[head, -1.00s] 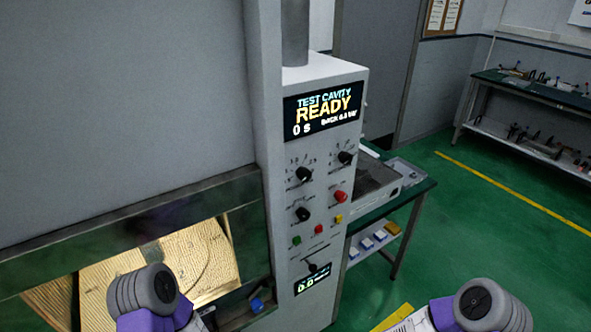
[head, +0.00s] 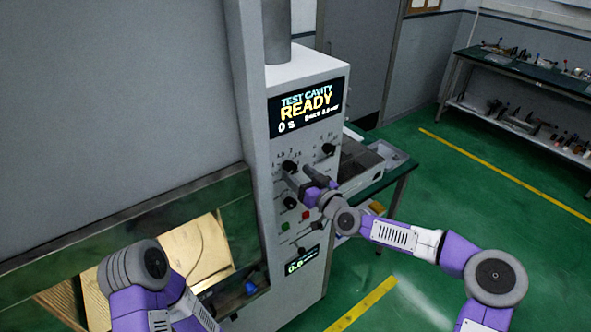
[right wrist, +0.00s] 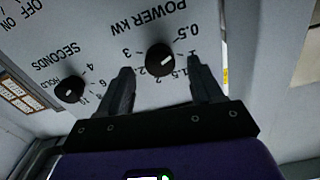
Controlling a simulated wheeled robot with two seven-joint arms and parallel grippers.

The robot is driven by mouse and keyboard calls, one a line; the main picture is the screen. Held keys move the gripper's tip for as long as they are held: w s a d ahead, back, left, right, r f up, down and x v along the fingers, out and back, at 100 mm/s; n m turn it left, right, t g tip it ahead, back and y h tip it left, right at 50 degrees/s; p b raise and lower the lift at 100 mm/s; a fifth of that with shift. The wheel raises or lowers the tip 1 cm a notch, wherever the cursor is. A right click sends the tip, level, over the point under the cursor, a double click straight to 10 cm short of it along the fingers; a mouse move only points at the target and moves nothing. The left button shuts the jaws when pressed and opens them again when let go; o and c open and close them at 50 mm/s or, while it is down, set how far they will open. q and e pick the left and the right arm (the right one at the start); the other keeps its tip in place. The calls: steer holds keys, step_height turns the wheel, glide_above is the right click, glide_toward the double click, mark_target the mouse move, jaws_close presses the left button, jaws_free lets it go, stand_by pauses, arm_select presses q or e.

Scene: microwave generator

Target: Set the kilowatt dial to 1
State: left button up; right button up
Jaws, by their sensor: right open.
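The kilowatt dial is a round black knob (right wrist: 160,58) labelled POWER kW, upside down in the right wrist view. Its pale pointer mark sits on its right side in that view, roughly toward the 1; I cannot tell the exact setting. My right gripper (right wrist: 160,72) is open, with one finger on each side of the knob; contact cannot be told. In the head view the knob (head: 290,165) is at the panel's upper left, with my right gripper (head: 299,177) right at it. My left arm shows at the lower left, but its gripper is not visible.
The SECONDS dial (right wrist: 69,89) is beside the power dial. Another black knob (head: 290,203) and coloured buttons are below on the panel. The display (head: 308,106) reads TEST CAVITY READY. A green bench (head: 395,170) stands right of the machine.

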steer(key=shift+x, duration=1.05)
steer(key=c, duration=1.1)
steer(key=shift+f+m+b, duration=0.2)
steer(key=shift+m+b, duration=0.4)
steer(key=shift+b, duration=0.35)
steer(key=m+b, duration=0.4)
steer(key=shift+b, duration=0.4)
steer(key=shift+r+m+b, duration=0.15)
steer(key=shift+m+b, duration=1.45)
steer(key=shift+m, duration=0.2)
